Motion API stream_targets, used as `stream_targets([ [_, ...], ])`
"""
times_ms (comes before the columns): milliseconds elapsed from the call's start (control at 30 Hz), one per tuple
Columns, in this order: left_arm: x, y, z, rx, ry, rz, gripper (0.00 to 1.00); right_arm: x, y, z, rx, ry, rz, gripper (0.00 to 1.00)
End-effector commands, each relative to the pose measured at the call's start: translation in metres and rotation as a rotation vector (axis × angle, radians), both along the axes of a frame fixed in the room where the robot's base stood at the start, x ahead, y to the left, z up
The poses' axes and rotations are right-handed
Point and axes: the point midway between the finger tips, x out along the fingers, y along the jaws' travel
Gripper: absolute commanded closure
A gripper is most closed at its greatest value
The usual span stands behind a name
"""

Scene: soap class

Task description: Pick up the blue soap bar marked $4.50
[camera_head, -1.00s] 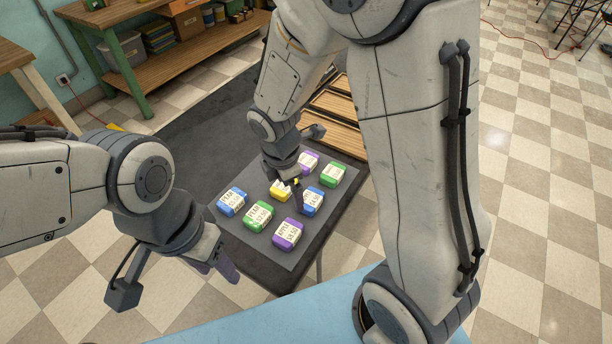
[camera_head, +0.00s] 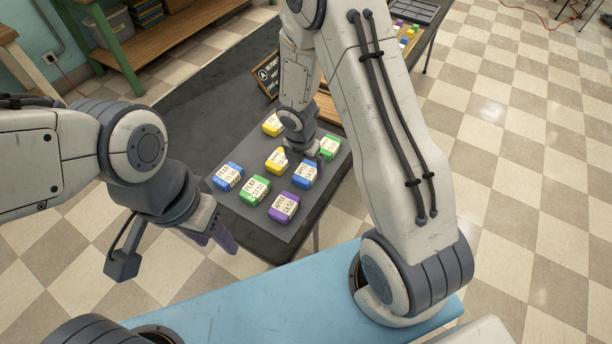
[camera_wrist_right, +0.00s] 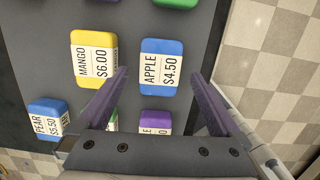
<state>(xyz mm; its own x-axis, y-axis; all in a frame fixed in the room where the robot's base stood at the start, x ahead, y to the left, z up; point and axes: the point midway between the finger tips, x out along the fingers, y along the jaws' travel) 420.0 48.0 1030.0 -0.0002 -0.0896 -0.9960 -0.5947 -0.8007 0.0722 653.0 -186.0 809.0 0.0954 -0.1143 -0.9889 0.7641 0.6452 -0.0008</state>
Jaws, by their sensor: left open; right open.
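The blue soap bar marked $4.50 (camera_head: 306,176) lies flat on the grey mat (camera_head: 315,197). In the right wrist view the same bar (camera_wrist_right: 161,50) has a white label reading APPLE $4.50. My right gripper (camera_wrist_right: 159,74) is open and empty. In that view its two purple fingers point at the bar, one toward each side; I cannot tell how high they are above it. In the head view the right wrist is just behind the bar and its fingertips are partly hidden. My left gripper (camera_head: 221,234) is open and empty, left of the mat's near corner.
A yellow MANGO $6.00 bar (camera_wrist_right: 88,44) is close left of the blue one. Another blue bar (camera_head: 228,173), green bars (camera_head: 328,147) and a purple bar (camera_head: 284,205) lie around.

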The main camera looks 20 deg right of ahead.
Motion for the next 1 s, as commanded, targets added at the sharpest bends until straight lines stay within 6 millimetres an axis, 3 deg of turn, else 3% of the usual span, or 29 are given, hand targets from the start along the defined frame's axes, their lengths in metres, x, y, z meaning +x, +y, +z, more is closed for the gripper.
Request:
stream_targets([
  [33,0.000,0.000,-0.008,0.000,0.000,0.000,0.50,0.001,-0.002,-0.013,0.000,0.001,0.000,0.00],
  [133,0.000,0.000,-0.014,0.000,0.000,0.000,0.50,0.003,-0.003,-0.022,0.001,-0.001,0.000,0.00],
  [433,0.000,0.000,-0.013,0.000,0.000,0.000,0.50,0.003,-0.004,-0.024,0.000,-0.002,-0.001,0.00],
  [600,0.000,0.000,-0.013,0.000,0.000,0.000,0.50,0.003,-0.004,-0.024,0.001,-0.001,-0.001,0.65],
  [667,0.000,0.000,-0.013,0.000,0.000,0.000,0.50,0.003,-0.004,-0.024,0.001,-0.001,0.000,0.88],
  [700,0.000,0.000,-0.013,0.000,0.000,0.000,0.50,0.003,-0.004,-0.024,0.000,-0.002,-0.001,0.94],
  [1000,0.000,0.000,-0.010,0.000,0.000,0.000,0.50,0.003,-0.003,-0.019,0.001,-0.002,-0.001,0.94],
])
